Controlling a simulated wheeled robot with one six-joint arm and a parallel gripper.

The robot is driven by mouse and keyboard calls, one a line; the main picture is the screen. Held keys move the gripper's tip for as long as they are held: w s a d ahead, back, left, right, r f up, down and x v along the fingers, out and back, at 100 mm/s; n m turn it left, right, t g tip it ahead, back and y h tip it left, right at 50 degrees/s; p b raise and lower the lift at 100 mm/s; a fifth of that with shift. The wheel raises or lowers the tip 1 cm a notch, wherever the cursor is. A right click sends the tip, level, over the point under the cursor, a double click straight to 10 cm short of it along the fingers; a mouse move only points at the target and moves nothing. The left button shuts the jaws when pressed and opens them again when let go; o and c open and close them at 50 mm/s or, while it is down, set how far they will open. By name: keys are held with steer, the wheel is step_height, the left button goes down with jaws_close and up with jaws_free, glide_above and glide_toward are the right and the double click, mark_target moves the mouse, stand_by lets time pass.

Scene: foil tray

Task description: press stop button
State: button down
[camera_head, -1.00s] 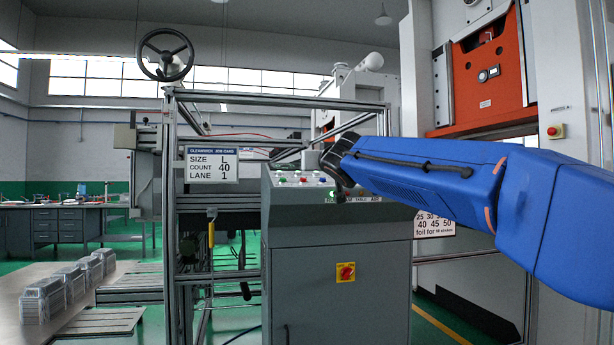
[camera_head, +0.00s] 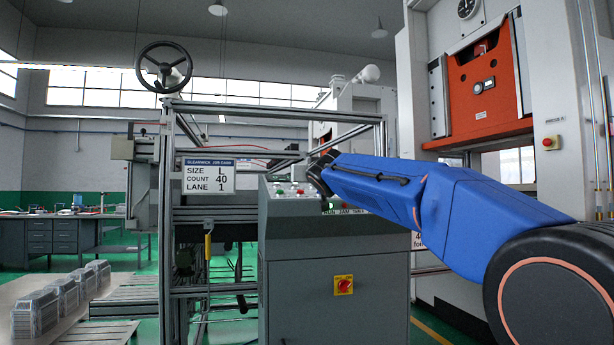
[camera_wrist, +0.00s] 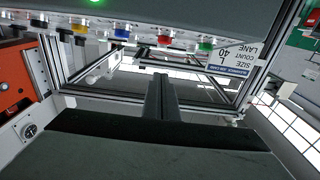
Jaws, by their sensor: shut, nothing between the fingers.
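The grey control console (camera_head: 335,255) stands in the middle of the head view, with several coloured buttons on its sloped top. In the wrist view, my shut, empty gripper (camera_wrist: 162,82) points toward a row of buttons, including a red button (camera_wrist: 165,33) and a blue button (camera_wrist: 121,33). There is a gap in the picture between the fingertips and the row. I cannot read which is the stop button.
A red rotary switch (camera_head: 344,285) sits on the console's front. A metal frame with a job card (camera_head: 208,176) stands left of the console. Foil trays (camera_head: 62,297) lie on a table at lower left. An orange press (camera_head: 484,85) with a separate red button (camera_head: 548,143) stands at right.

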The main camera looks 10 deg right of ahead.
mark_target(303, 198)
steer(key=shift+w, duration=0.55)
steer(key=shift+f, duration=0.4)
steer(key=shift+w+f, duration=0.2)
steer(key=shift+f, duration=0.5)
steer(key=shift+w+f, duration=0.2)
steer(key=shift+f, duration=0.5)
steer(key=shift+f, duration=0.1)
